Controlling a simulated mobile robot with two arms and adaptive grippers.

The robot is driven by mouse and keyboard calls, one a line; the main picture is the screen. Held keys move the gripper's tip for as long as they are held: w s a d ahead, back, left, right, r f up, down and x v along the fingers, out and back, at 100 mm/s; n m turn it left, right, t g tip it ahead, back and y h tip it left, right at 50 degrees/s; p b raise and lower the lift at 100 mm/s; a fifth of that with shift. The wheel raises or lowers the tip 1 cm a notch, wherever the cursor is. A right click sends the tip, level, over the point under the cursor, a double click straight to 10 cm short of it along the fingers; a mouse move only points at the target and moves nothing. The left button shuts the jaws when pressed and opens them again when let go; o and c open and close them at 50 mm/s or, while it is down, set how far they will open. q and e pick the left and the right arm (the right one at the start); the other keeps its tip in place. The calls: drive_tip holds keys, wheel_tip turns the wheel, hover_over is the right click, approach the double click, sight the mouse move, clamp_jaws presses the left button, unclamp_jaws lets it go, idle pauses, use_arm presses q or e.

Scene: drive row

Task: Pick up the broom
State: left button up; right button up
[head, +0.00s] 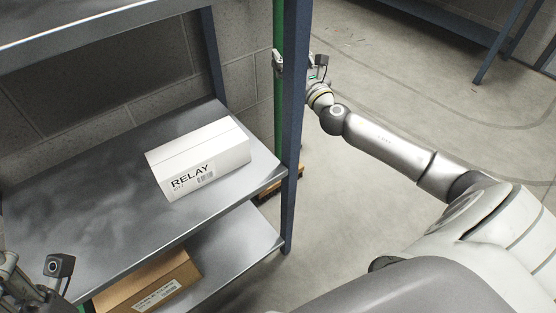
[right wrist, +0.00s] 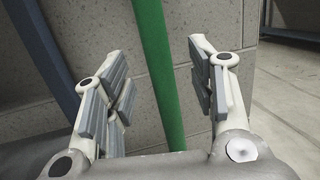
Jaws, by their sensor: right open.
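In the right wrist view the green handle (right wrist: 156,65) stands between my two open fingers, with gaps on both sides. My right gripper (right wrist: 160,90) is open and empty. In the head view my right gripper (head: 279,63) is at the handle, partly hidden by the post. A part of my left gripper (head: 12,274) shows at the lower left edge; its fingers cannot be made out.
A metal shelf unit (head: 85,187) with a blue post (head: 291,130) stands at left. A white RELAY box (head: 200,155) lies on its upper board, a brown carton (head: 150,283) below. A block wall (right wrist: 100,40) is behind the handle. Open floor (head: 400,110) lies at right.

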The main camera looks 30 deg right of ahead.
sight(281, 52)
drive_tip(key=shift+w+d+b, duration=0.2)
drive_tip(key=shift+w+b, duration=0.65)
drive_tip(key=shift+w, duration=1.7)
drive_tip(key=shift+w+r, duration=0.1)
drive_tip(key=shift+w, duration=0.35)
clamp_jaws()
drive_tip(key=shift+d+r, duration=0.1)
drive_tip(key=shift+r, duration=0.15)
